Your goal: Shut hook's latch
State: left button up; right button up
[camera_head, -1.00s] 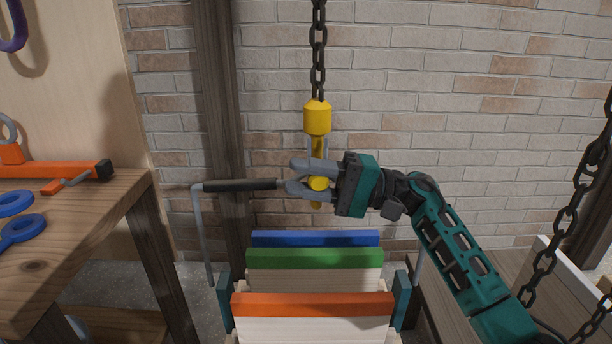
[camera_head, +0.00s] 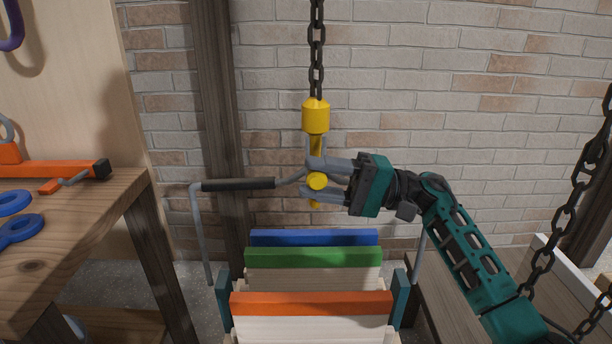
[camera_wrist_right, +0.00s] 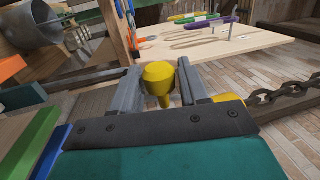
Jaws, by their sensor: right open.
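The yellow hook (camera_head: 315,117) hangs from a dark chain in the middle of the head view. Its rounded lower end faces me. My right gripper (camera_head: 308,180) comes in from the right, open, with one finger above and one below that rounded end. In the right wrist view a yellow hook part (camera_wrist_right: 159,82) sits between the two fingers of my right gripper (camera_wrist_right: 158,75), with small gaps at its sides. A thin grey piece beside the hook's shank may be the latch; the fingers partly hide it and I cannot tell its position. My left gripper is not in view.
A grey handle with a black grip (camera_head: 238,184) runs up to the hook from the left, above a rack of boards with blue, green and orange (camera_head: 312,303) edges. A wooden workbench (camera_head: 75,240) with tools stands left. Another chain (camera_head: 545,262) hangs right. Brick wall behind.

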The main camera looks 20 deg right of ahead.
jog(key=v, duration=1)
jog(key=shift+d, duration=0.25)
jog(key=shift+s+f, duration=0.1)
jog(key=shift+s, duration=0.05)
